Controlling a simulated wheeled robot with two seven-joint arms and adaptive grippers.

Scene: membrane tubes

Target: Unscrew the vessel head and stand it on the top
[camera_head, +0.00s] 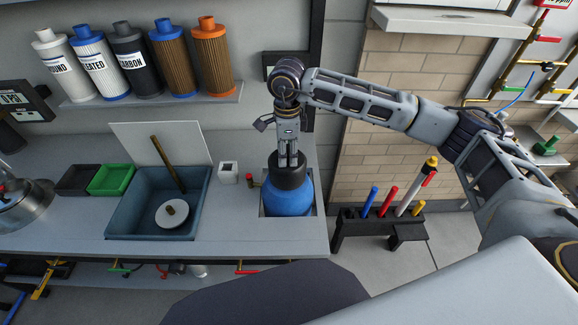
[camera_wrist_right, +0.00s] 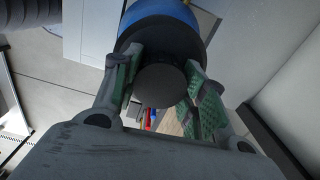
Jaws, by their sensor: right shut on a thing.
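The blue vessel (camera_head: 288,204) stands upright in a recess at the right end of the counter. Its black vessel head (camera_head: 291,173) sits on top of the blue body. My right gripper (camera_head: 289,160) points down from above and is shut on the narrow upper part of the head. In the right wrist view, the green-padded fingers of the right gripper (camera_wrist_right: 163,88) lie on either side of the dark round knob of the vessel head (camera_wrist_right: 172,38), with the blue vessel (camera_wrist_right: 158,9) beyond it. My left gripper is not in view.
A sink (camera_head: 117,218) holding a white disc and a rod is left of the vessel. A small white cup (camera_head: 228,173) and a red-handled valve (camera_head: 250,180) stand between. Green (camera_head: 110,180) and black (camera_head: 77,180) trays lie left. Bare counter (camera_head: 225,235) runs along the front.

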